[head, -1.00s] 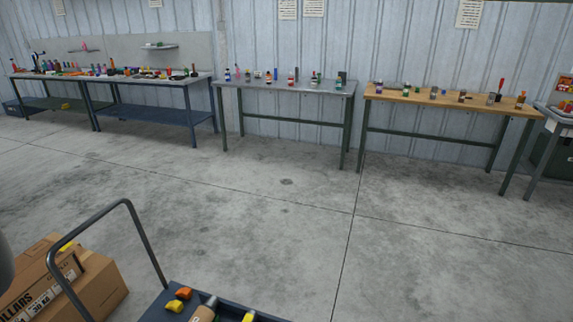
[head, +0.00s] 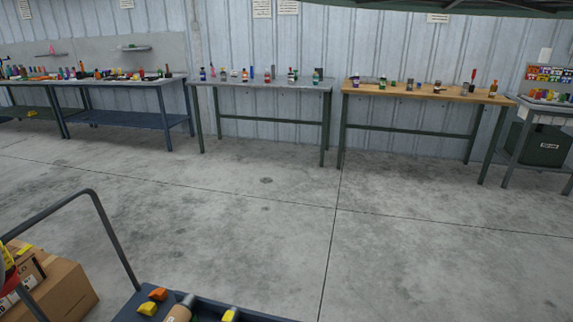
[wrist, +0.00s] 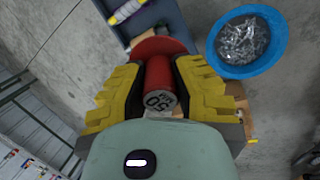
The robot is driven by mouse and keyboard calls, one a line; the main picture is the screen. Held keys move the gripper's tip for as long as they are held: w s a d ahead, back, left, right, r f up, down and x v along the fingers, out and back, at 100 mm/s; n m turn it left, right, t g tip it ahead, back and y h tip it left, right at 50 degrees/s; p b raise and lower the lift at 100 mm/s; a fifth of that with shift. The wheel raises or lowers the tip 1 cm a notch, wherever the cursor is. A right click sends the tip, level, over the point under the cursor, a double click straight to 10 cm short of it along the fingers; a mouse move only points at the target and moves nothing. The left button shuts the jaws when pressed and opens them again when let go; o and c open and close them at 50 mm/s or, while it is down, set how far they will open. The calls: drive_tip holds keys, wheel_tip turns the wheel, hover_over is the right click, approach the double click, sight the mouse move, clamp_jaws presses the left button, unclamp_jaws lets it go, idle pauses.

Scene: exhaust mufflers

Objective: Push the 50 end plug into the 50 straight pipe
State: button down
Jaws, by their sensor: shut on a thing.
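My gripper (wrist: 158,78) has yellow fingers and is shut on a red plug (wrist: 159,82) in the wrist view. The plug has a short cylinder, a grey end face marked 50 turned towards the camera, and a wide red flange beyond the fingers. In the head view, a red and yellow part of this grip shows at the left edge, mostly cut off. I cannot tell the 50 straight pipe for sure. A brown and grey cylinder (head: 180,308) lies in the blue trolley (head: 262,317), partly cut off by the lower edge.
An orange piece (head: 157,293) and a yellow piece (head: 147,309) lie in the trolley. A cardboard box (head: 70,290) stands at lower left. A blue bin (wrist: 270,62) holds shiny scraps. A grey table (head: 270,84) and a wooden table (head: 420,92) line the wall. The floor between is clear.

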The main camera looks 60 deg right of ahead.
drive_tip(key=s+d+f+n+t+h+b, duration=0.2)
drive_tip(key=s+d+f+n+h+b, duration=0.1)
drive_tip(key=f+b, duration=1.3)
drive_tip(key=s+d+f+n+t+h+b, duration=0.3)
drive_tip(key=s+f+h+b, duration=0.3)
drive_tip(key=f+b, duration=1)
drive_tip(key=s+d+f+n+t+h+b, duration=0.2)
drive_tip(key=s+f+h+b, duration=0.3)
drive_tip(key=f+b, duration=1.1)
wheel_tip(320, 180, down, 22)
drive_tip(key=shift+s+d+f+n+t, duration=0.1)
drive_tip(key=shift+s+d+n+t, duration=0.3)
drive_tip(key=shift+n, duration=0.5)
drive_tip(key=shift+d, duration=0.1)
drive_tip(key=shift+b+x, duration=0.5)
drive_tip(key=shift+x, duration=2.4)
drive_tip(key=shift+s, duration=0.1)
drive_tip(key=shift+d, duration=0.15)
drive_tip(key=shift+w+d, duration=0.2)
drive_tip(key=shift+d, duration=0.15)
